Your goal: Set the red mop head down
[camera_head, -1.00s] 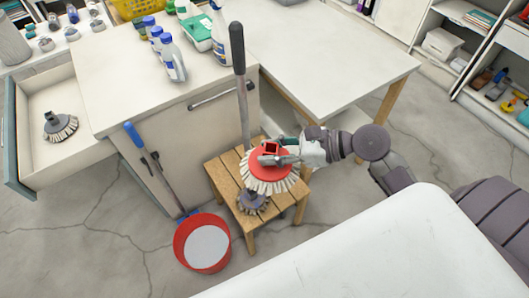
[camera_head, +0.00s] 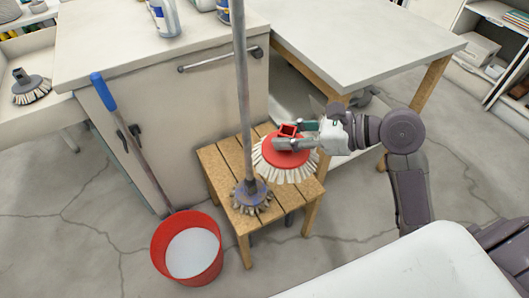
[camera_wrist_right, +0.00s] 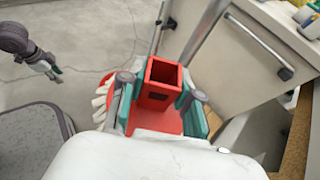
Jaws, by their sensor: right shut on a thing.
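The red mop head (camera_head: 285,157) is a round red disc with pale bristles and a square red socket. My right gripper (camera_head: 290,142) is shut on the socket from the right. In the right wrist view the socket (camera_wrist_right: 160,85) sits between its teal fingers. The mop head is level over the right back part of the wooden stool (camera_head: 222,166). I cannot tell whether its bristles touch the slats. A grey mop (camera_head: 252,195) with a long upright handle stands on the stool, just left of the red mop head. My left gripper does not show in the head view.
A red bucket (camera_head: 160,245) stands on the floor left of the stool, with a blue-handled tool (camera_head: 145,160) leaning beside it. A white cabinet (camera_head: 200,115) is behind, and a table (camera_head: 350,45) is behind right. Another grey brush head (camera_head: 30,88) lies in an open drawer.

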